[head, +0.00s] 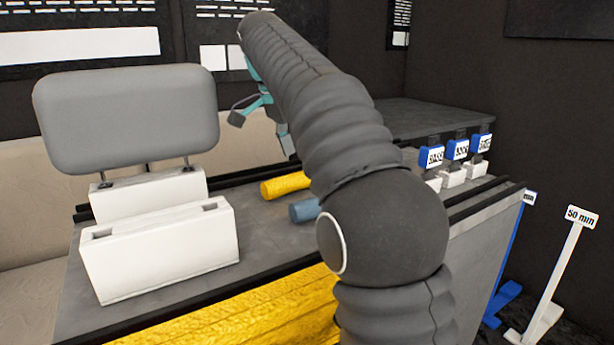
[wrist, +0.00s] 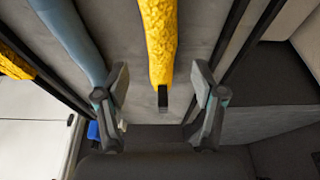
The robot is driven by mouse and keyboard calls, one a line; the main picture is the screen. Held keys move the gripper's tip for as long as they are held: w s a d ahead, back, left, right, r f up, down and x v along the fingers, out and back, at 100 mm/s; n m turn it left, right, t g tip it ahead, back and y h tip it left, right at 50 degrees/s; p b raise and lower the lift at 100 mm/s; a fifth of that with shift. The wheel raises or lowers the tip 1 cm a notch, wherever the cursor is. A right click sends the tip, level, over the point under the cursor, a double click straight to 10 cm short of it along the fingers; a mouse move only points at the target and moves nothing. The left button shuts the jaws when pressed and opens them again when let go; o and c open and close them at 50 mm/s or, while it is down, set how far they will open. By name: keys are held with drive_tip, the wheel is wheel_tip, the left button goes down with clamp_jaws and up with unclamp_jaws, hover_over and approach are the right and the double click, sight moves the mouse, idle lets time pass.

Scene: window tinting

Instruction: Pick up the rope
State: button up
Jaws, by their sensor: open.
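I see no thing that I can clearly make out as a rope. A yellow, rough-surfaced roll (head: 286,186) lies on the grey bench top, partly hidden by my arm. In the wrist view the yellow roll (wrist: 159,38) points down the middle, with a dark tip at its near end. A smooth blue-grey roll (head: 304,210) lies beside it and shows left of it in the wrist view (wrist: 72,38). My gripper (wrist: 159,76) is open, its fingers on either side of the yellow roll's near end, with gaps showing. In the head view my gripper (head: 262,108) is above the bench.
White blocks (head: 160,254) and a grey headrest (head: 128,115) stand at the left. A large yellow textured piece (head: 250,315) lies along the front. Several small blue labelled holders (head: 457,149) stand at the right.

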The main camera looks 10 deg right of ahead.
drive_tip(key=shift+f, duration=0.45)
drive_tip(key=shift+b+x, duration=0.65)
drive_tip(key=shift+x, duration=1.95)
drive_tip(key=shift+w+d+r, duration=0.1)
drive_tip(key=shift+w+d, duration=0.05)
drive_tip(key=shift+d, duration=0.05)
drive_tip(key=c, duration=1.3)
